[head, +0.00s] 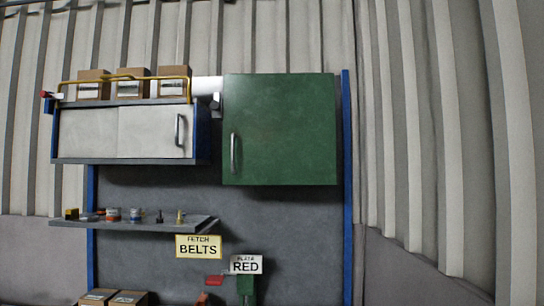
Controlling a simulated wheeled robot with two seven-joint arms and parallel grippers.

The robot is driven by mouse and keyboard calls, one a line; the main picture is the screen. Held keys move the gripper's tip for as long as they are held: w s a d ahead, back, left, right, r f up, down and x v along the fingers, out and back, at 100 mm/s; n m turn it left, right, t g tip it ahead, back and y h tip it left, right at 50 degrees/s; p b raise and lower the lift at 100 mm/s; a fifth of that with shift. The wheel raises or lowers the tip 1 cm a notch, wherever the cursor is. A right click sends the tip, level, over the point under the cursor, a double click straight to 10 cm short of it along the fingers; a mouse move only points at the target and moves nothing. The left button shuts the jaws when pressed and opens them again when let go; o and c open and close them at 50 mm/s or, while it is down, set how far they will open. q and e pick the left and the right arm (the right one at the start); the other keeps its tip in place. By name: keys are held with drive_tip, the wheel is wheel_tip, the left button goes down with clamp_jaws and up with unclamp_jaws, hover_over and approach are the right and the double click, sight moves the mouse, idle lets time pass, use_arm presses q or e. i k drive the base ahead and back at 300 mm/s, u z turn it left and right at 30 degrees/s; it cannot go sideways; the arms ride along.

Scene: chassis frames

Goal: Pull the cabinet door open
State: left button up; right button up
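A green cabinet door (285,130) is mounted high on a grey wall panel, right of centre in the head view. It looks shut, and a vertical metal handle (233,153) sits near its left edge. To its left is a grey-white cabinet (95,134) with blue ends, its front in two panels, with a vertical handle (180,130) on the right panel. That front also looks shut. Neither of my grippers is in view.
Several boxes (95,84) stand behind a yellow rail on the left cabinet. A shelf (140,224) with small items juts out below it. Signs reading BELTS (198,247) and RED (246,265) hang lower. Blue posts (347,190) flank the panel. The area before the green door looks clear.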

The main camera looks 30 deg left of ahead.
sight(279, 128)
drive_tip(key=u, duration=0.35)
drive_tip(key=i, duration=0.85)
drive_tip(key=u, duration=0.65)
